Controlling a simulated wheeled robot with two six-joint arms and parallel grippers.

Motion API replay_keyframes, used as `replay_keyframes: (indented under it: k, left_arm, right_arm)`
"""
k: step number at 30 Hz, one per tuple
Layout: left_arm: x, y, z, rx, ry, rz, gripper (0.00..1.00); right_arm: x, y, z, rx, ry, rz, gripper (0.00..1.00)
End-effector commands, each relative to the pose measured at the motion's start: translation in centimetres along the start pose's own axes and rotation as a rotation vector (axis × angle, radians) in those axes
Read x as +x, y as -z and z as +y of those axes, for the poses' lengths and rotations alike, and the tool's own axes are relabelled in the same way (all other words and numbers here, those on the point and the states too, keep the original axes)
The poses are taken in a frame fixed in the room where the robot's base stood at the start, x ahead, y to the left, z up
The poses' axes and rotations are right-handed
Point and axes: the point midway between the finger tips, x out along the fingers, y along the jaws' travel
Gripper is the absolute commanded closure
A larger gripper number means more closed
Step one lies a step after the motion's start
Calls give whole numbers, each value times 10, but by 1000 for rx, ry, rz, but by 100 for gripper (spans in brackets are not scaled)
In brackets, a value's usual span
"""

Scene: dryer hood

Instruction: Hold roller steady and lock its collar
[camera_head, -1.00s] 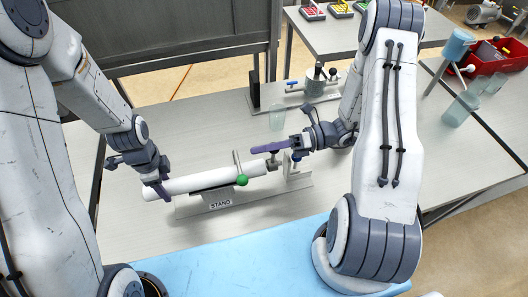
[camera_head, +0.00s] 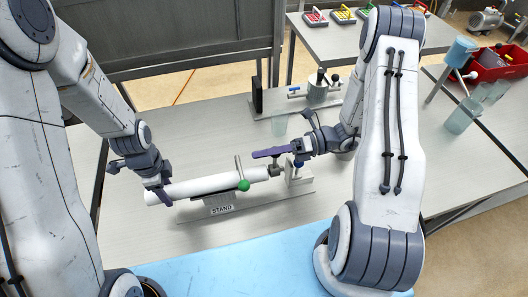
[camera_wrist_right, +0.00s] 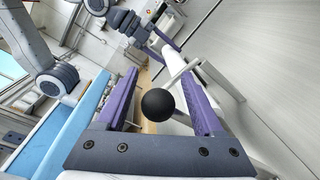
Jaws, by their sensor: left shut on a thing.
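The white roller (camera_head: 205,186) lies along a grey stand labelled STAND (camera_head: 221,210) in the head view. A lever with a green ball (camera_head: 243,184) is at its side. My left gripper (camera_head: 158,190) is shut on the roller's left end. A grey fitting (camera_head: 275,171) sits at the roller's right end; I cannot tell whether it is the collar. My right gripper (camera_head: 284,156) is just above this end. In the right wrist view, its purple fingers (camera_wrist_right: 154,70) are open around a black ball knob (camera_wrist_right: 158,104). Contact with the knob is not clear.
Behind the stand are a clear cup (camera_head: 279,124) and a fixture with a black plate (camera_head: 257,96). A blue mat (camera_head: 270,254) lies at the near edge. A red bin (camera_head: 495,66) is far right. The table left of the roller is clear.

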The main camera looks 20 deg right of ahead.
Motion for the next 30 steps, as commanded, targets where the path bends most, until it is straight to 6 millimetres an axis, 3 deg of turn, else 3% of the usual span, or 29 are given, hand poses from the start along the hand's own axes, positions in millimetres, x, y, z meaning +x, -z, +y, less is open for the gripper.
replay_keyframes:
  k: [7, 21, 30]
  left_arm:
    - [1, 0, 1, -1, -4, 0, 100]
    - [1, 0, 1, -2, -4, 0, 100]
    - [0, 0, 1, -2, -4, 0, 100]
  right_arm:
    - [-17, -2, 0, -3, 2, -5, 31]
    - [-107, 0, -1, -1, 2, -2, 31]
    - [-121, 0, 0, 1, 0, 0, 31]
